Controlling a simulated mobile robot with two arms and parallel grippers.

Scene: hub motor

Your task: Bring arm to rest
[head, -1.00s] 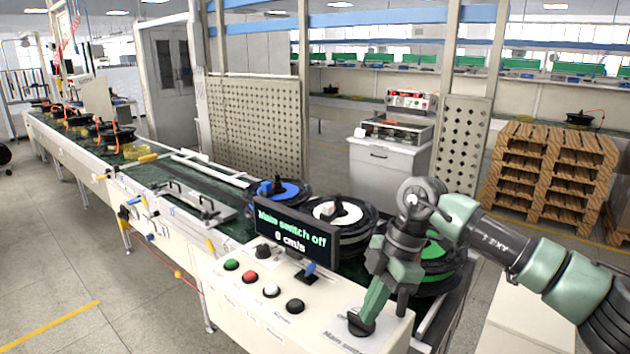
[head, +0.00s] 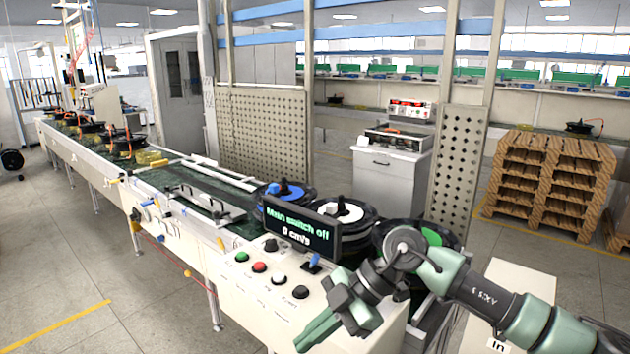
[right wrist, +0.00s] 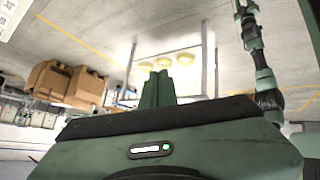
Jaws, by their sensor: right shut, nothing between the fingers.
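My right arm (head: 490,296) comes in from the right in the head view. My right gripper (head: 312,340) is shut and empty, its green fingers pointing down and left in front of the control panel (head: 232,289). In the right wrist view its closed fingers (right wrist: 158,92) show with nothing between them. The panel's display (head: 300,229) reads "Main switch off" and "0 cm/s". My left gripper is not in view in the head view.
Black reels with blue (head: 285,191), white (head: 342,212) and green centres stand on the conveyor behind the panel. Pallets (head: 550,185) are stacked at the right. A white cabinet (head: 388,180) stands behind. The floor (head: 120,270) at the left is clear.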

